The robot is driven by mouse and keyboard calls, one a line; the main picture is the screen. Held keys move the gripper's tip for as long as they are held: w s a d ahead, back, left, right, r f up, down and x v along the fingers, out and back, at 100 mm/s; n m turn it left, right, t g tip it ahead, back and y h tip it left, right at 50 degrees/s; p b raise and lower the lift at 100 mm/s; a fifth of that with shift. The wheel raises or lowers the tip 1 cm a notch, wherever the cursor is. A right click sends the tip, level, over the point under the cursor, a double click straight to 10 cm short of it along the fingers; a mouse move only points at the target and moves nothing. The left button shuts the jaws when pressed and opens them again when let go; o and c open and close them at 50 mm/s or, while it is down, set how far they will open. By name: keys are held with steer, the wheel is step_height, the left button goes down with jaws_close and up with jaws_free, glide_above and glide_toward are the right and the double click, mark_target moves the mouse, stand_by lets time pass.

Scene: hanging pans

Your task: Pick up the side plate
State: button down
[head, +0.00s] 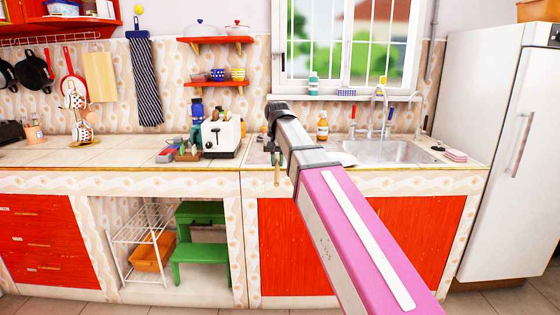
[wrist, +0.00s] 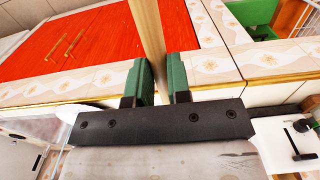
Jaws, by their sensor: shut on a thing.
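My gripper (wrist: 161,62) has green fingers shut on a narrow tan, wood-like thing (wrist: 148,30), which extends away from the fingers. It may be a stick or something flat seen edge-on; I cannot tell which. In the head view the gripper (head: 276,156) hangs at the counter's front, left of the sink, with a small tan piece (head: 277,178) showing below it. A pale, flat, rounded thing (head: 346,158) lies by the sink, partly hidden by my arm. It could be the side plate, but I cannot be sure.
A white toaster (head: 221,138) stands left of my gripper, with small items beside it. The sink (head: 390,151) and tap are to the right. A mug rack (head: 83,130) stands further left. Red cupboard doors (head: 275,240) are below. The counter's left part has bare tiles.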

steer(key=s+d+f, duration=0.2)
steer(key=d+f, duration=0.5)
steer(key=d, duration=0.3)
steer(key=s+d+f, duration=0.2)
steer(key=d+f, duration=0.6)
steer(key=d, duration=0.2)
steer(key=shift+s, duration=0.25)
steer(key=shift+r, duration=0.1)
